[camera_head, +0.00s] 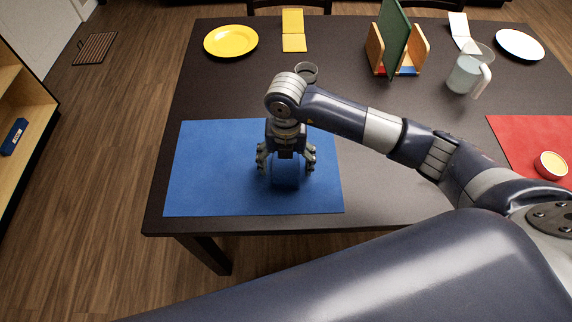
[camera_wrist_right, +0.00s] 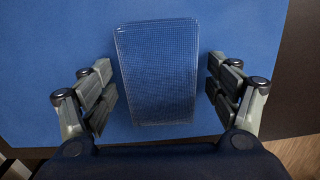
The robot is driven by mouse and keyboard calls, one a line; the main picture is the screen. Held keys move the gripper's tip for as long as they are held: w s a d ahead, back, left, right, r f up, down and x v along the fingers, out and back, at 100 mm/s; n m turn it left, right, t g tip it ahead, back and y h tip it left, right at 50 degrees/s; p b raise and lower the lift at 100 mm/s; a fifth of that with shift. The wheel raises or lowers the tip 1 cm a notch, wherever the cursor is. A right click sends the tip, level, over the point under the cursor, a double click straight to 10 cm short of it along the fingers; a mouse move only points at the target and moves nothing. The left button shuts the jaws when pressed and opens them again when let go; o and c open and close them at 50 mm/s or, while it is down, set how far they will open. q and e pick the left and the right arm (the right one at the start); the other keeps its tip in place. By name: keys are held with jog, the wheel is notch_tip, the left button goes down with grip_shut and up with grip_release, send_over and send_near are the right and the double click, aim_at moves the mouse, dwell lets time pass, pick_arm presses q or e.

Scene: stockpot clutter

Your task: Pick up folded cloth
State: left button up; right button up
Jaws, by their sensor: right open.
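A blue folded cloth (camera_wrist_right: 157,74) with a fine woven texture lies on the blue mat (camera_wrist_right: 50,75) in the right wrist view. Its long sides run between the fingers of my right gripper (camera_wrist_right: 168,98), with gaps on both sides. In the head view my right gripper (camera_head: 286,165) points down over the blue mat, open, with fingers spread left and right. The cloth is hard to make out against the mat there and is partly hidden by the gripper. My left gripper is not in view.
On the dark table (camera_head: 250,95) stand a yellow plate (camera_head: 231,41), a small cup (camera_head: 306,72), a wooden rack (camera_head: 397,55) with a green board, a pitcher (camera_head: 466,75) and a white plate (camera_head: 520,44). A red mat (camera_head: 530,135) holds a small bowl (camera_head: 551,165).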

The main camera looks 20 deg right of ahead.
aim_at(289, 165)
jog(key=c, duration=1.1)
jog(key=shift+c, duration=0.2)
jog(key=shift+r, duration=0.15)
jog(key=shift+r, duration=0.65)
jog(key=shift+s+d+r+b, duration=0.1)
jog(key=shift+s+r+b, duration=0.15)
jog(key=shift+r, duration=0.25)
jog(key=shift+s+d+r+b, duration=0.1)
jog(key=shift+r+b, duration=0.1)
jog(key=shift+r, duration=0.25)
jog(key=s+d, duration=0.2)
jog(key=s, duration=0.2)
jog(key=s+d+r+b, duration=0.1)
jog(key=s+d, duration=0.1)
jog(key=s, duration=0.3)
jog(key=s+d+b, duration=0.1)
jog(key=s+d, duration=0.1)
jog(key=s, duration=0.3)
jog(key=shift+d+r, duration=0.1)
jog(key=shift+r, duration=0.2)
jog(key=shift+o, duration=0.9)
jog(key=shift+w, duration=0.1)
jog(key=shift+c, duration=0.3)
